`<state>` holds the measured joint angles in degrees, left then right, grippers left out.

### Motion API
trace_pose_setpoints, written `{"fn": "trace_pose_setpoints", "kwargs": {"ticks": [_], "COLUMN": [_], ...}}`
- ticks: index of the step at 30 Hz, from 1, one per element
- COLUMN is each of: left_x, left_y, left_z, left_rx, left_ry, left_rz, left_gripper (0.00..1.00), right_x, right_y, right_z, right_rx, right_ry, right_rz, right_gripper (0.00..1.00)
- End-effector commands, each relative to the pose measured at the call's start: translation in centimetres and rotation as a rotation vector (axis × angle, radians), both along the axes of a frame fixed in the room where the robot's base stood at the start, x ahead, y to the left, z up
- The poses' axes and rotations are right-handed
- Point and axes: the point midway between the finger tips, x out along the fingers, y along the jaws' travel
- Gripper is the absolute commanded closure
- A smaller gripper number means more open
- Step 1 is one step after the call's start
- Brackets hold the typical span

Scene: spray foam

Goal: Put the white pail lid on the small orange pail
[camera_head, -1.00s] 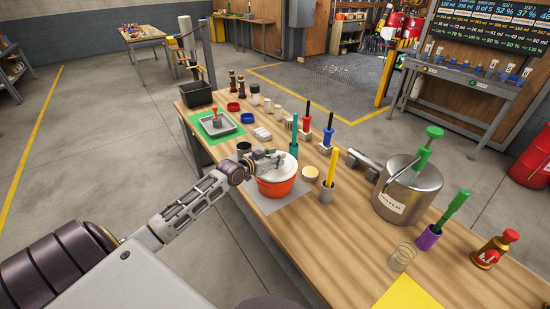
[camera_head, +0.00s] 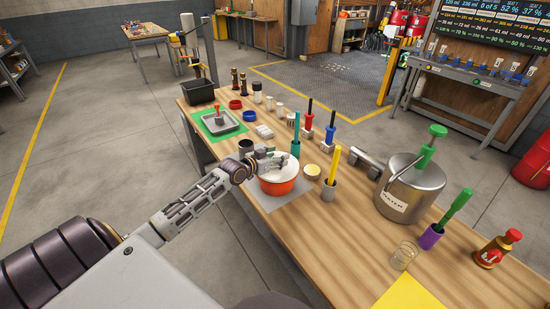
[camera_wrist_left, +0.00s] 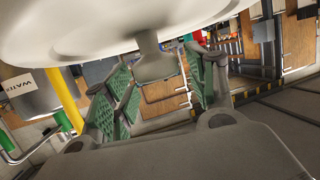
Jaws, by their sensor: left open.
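The small orange pail (camera_head: 279,187) stands on a grey mat (camera_head: 298,203) near the table's front edge. The white pail lid (camera_head: 284,172) lies over the pail's mouth and looks about level; whether it is fully seated I cannot tell. My left gripper (camera_head: 272,160) is just above the lid, hiding part of its top. In the left wrist view, the lid (camera_wrist_left: 90,30) fills the top, and its grey knob (camera_wrist_left: 155,66) lies between my open green-padded fingers (camera_wrist_left: 158,80), with gaps at the sides. My right gripper is not in view.
A yellow-handled tool in a holder (camera_head: 329,189) and a small pale round jar (camera_head: 312,170) stand right of the pail. A steel water tank (camera_head: 408,190) stands farther right.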

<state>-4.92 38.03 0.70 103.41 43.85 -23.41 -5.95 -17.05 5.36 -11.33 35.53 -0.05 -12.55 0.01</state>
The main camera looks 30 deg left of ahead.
Motion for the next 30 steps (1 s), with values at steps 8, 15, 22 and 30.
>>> {"fn": "trace_pose_setpoints", "kwargs": {"ticks": [8, 15, 22, 30], "left_x": [0.0, -1.3, -2.8, -4.6], "left_y": [0.0, 0.3, 0.5, 0.9], "left_z": [1.3, 1.5, 2.0, 2.5], "left_rx": [-0.001, 0.000, 0.000, 0.000], "left_ry": [-0.003, 0.001, 0.000, 0.001], "left_rz": [0.000, 0.000, 0.000, 0.000], "left_gripper": [0.44, 0.44, 0.44, 0.44], "right_x": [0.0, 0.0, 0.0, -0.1], "right_y": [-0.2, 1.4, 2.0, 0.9], "right_z": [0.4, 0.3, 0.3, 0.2], "right_rx": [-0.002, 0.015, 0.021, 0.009], "right_ry": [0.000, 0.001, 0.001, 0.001], "right_rz": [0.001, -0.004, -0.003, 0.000], "right_gripper": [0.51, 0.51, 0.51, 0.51]}}
